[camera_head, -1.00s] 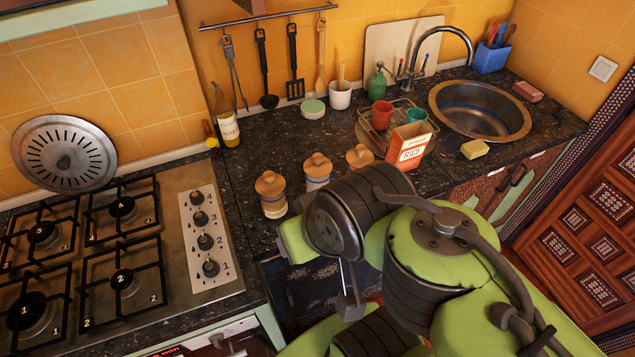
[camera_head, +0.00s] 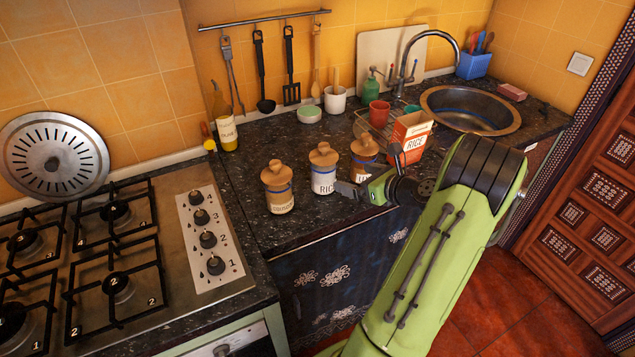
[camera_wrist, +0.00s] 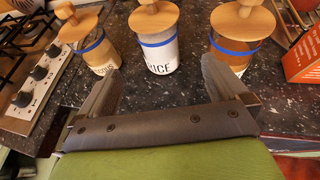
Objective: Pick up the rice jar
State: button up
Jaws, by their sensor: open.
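The rice jar (camera_head: 324,170) stands upright on the dark counter, the middle of three jars with wooden lids, blue bands and white labels. Its label reads "RIC" in the head view and "RICE" in the wrist view (camera_wrist: 157,52). My gripper (camera_head: 352,190) is just in front and to the right of it in the head view. In the wrist view my gripper (camera_wrist: 162,78) is open and empty, its two fingers apart and pointing toward the rice jar, which stands beyond and between the fingertips. Its lower label is partly hidden.
A left jar (camera_head: 279,190) and a right jar (camera_head: 363,158) stand close beside the rice jar. A red and white rice box (camera_head: 411,136) stands to the right. The stove (camera_head: 170,235) is left, the sink (camera_head: 470,108) at back right.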

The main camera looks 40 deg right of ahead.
aim_at(324, 169)
jog(key=b+x, duration=0.1)
jog(key=x, duration=1.2)
jog(key=shift+w+a+f, duration=0.15)
jog(key=shift+w+f, duration=0.05)
jog(key=shift+w, duration=0.2)
jog(key=shift+s+r, duration=0.1)
